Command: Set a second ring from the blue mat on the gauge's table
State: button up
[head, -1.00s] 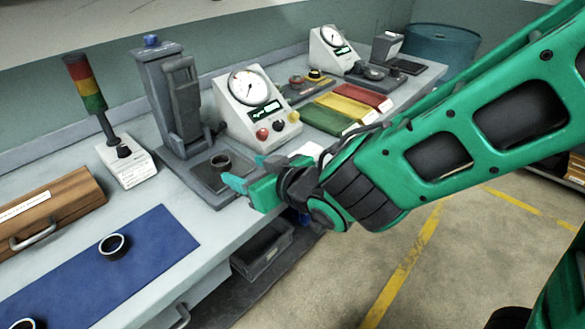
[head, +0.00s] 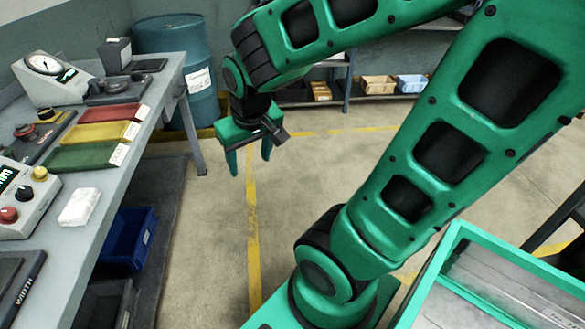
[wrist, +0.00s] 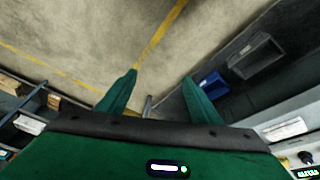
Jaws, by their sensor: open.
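My gripper (head: 250,165) hangs over the open floor, right of the bench, with its fingers pointing down. It is open with nothing between its fingers. The wrist view also shows my gripper (wrist: 158,80), with bare floor between the spread fingers. The blue mat and the rings are in neither current view.
The grey bench (head: 130,165) runs along the left, with red (head: 108,112), yellow (head: 100,134) and green (head: 82,156) trays. A blue bin (head: 128,240) sits below it. A blue drum (head: 178,55) stands behind. Floor beneath my gripper is clear.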

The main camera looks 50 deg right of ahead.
jog(key=s+d+m+g+y, duration=0.1)
jog(key=s+d+m, duration=0.1)
jog(key=s, duration=0.5)
jog(key=s+d+r+m+g, duration=0.1)
jog(key=s+d+g, duration=0.1)
jog(key=s, duration=0.4)
jog(key=shift+s+d+r+m+y, duration=0.25)
jog(key=shift+s+d+m+y, duration=0.1)
jog(key=shift+d+m+y, duration=0.05)
jog(key=shift+w+f+g, duration=0.25)
jog(key=shift+w+g, duration=0.05)
jog(key=shift+w, duration=0.35)
